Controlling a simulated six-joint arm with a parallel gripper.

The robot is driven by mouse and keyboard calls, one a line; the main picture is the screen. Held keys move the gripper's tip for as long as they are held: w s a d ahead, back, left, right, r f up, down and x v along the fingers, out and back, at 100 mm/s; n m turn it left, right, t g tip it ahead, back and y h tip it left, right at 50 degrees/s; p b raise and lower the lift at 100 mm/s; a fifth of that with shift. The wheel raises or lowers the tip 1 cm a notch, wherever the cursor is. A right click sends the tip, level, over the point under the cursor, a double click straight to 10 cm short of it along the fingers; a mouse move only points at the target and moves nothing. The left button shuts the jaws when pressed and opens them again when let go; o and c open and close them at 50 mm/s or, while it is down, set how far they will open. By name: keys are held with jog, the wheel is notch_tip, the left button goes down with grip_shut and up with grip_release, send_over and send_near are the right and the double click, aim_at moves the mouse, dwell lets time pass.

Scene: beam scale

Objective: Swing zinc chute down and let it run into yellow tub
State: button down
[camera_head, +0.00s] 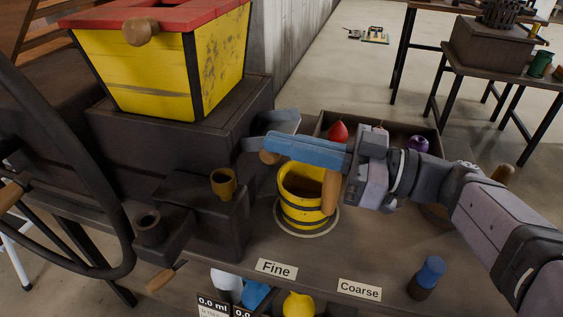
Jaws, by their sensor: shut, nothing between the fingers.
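The zinc chute (272,122) is a grey metal trough beside the dark housing under the yellow hopper. It sits above and behind the yellow tub, partly hidden by my gripper. A wooden knob (268,157) shows just below my fingertips; I cannot tell whether they touch it. The yellow tub (301,215) has black bands and stands upright on a pale ring on the bench. Its mouth is open and looks dark inside. My gripper (272,144) reaches in from the right, its blue fingers shut and empty, above the tub and in front of the chute.
The yellow hopper (160,75) with a red rim stands at upper left. A dark wheel (125,190) is at left. A tray holds a red item (338,131) and a purple one (418,143). "Fine" (276,268) and "Coarse" (359,289) labels mark the front; a blue-topped item (431,270) stands right.

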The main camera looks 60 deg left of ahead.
jog(key=shift+w+d+f+b, duration=0.2)
jog(key=shift+f+b, duration=0.45)
jog(key=shift+b, duration=0.85)
jog(key=shift+w+d+f+b, duration=0.15)
jog(key=shift+f+b, duration=0.45)
jog(key=shift+b, duration=0.85)
jog(key=shift+f+b, duration=0.1)
jog(key=shift+b, duration=0.5)
notch_tip(320, 180, up, 4)
jog(key=p, duration=0.2)
jog(key=w+d+f, duration=0.4)
jog(key=w+d, duration=0.2)
jog(key=shift+w+d+b, duration=0.3)
jog(key=shift+w+d, duration=0.1)
